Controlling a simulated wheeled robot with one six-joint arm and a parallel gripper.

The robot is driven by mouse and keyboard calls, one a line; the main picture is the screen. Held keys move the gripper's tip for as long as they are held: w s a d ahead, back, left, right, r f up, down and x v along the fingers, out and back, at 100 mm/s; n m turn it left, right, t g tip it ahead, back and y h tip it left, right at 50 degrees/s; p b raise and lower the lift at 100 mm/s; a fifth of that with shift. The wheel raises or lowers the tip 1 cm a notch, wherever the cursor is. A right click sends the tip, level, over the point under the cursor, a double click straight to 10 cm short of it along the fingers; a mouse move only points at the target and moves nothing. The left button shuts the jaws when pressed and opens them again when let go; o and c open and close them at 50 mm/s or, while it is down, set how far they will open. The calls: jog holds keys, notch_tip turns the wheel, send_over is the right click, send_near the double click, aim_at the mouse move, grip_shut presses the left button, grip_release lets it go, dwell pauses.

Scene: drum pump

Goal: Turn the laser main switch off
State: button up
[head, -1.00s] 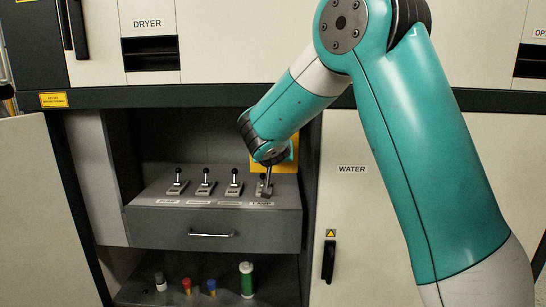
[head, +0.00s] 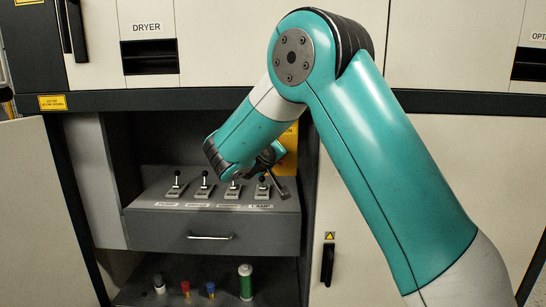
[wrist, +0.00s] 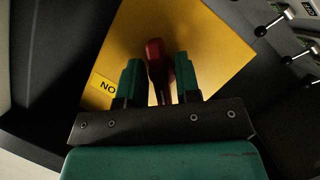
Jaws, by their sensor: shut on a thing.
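A red switch handle (wrist: 155,48) stands out from a yellow plate (wrist: 205,50) in the wrist view. My gripper (wrist: 158,80) has its two green fingers on either side of the handle and is shut on it. The tip of the handle shows beyond the fingers. In the head view the yellow plate (head: 291,140) is on the right inner wall of the open cabinet bay, partly behind my wrist. The handle is hidden there by my arm. A label starting with "NO" (wrist: 104,84) is on the plate, the rest of it cut off.
Several black-knobbed levers (head: 204,184) stand on the grey console (head: 150,222) left of and below my wrist; the rightmost is labelled LAMP. A shelf below holds small bottles, one green (head: 246,280).

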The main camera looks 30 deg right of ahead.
jog(key=shift+s+f, duration=0.1)
dwell(0.4)
jog(key=o, duration=0.6)
jog(key=shift+d, duration=0.1)
jog(key=b+v, duration=0.2)
jog(key=v, duration=1.5)
jog(key=shift+a, duration=0.3)
